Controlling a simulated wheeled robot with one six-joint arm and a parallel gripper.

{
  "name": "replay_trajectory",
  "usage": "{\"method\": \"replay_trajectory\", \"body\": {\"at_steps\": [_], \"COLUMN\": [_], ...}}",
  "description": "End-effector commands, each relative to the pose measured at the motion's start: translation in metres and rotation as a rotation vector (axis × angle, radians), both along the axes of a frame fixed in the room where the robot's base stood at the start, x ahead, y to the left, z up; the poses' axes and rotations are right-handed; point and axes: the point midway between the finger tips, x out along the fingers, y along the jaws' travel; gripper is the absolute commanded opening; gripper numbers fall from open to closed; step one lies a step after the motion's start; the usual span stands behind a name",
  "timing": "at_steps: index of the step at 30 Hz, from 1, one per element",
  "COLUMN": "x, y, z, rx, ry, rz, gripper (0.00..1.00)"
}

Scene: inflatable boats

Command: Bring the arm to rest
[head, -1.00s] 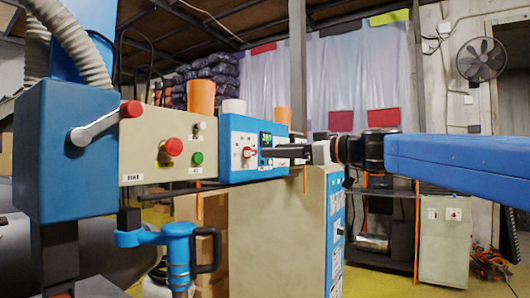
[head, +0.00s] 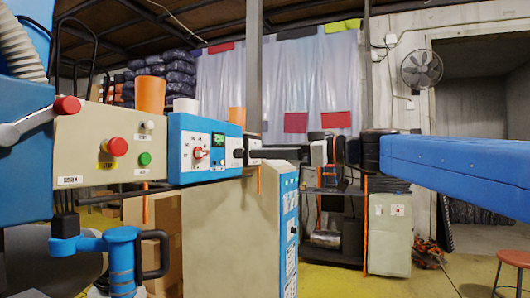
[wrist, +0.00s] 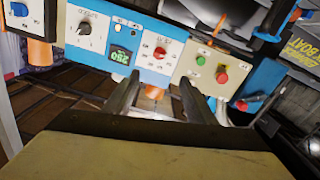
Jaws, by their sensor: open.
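My gripper (head: 240,152) is level in front of the right part of the blue control box (head: 180,165) in the head view, with my blue arm reaching in from the right. In the wrist view, the two dark fingers (wrist: 157,95) stand apart with nothing between them. The red-and-white knob (head: 197,152) and green display (head: 218,139) are on the box's face, left of the fingertips. The head view does not clearly show the gap between fingertips and box.
Left is a beige panel (head: 90,135) with a red button (head: 115,147) and a green button (head: 145,158). A blue-handled tool (head: 122,255) hangs below. A beige cabinet (head: 232,230) stands under the gripper. A red stool (head: 514,258) is at the right edge.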

Motion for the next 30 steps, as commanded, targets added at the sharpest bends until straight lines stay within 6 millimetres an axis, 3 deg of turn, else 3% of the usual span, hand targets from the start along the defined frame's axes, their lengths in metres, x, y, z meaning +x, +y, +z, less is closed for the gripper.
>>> {"method": "replay_trajectory", "body": {"at_steps": [10, 14, 17, 20, 30], "x": [0.0, -0.009, -0.025, -0.047, -0.135], "y": [0.0, -0.001, -0.006, -0.017, -0.081], "z": [-0.001, -0.022, -0.064, -0.119, -0.3], "rx": [-0.002, -0.028, -0.079, -0.144, -0.332], "ry": [0.003, 0.068, 0.187, 0.342, 0.799], "rz": [-0.001, -0.014, -0.045, -0.102, -0.407], "gripper": [0.51, 0.51, 0.51, 0.51, 0.51]}}
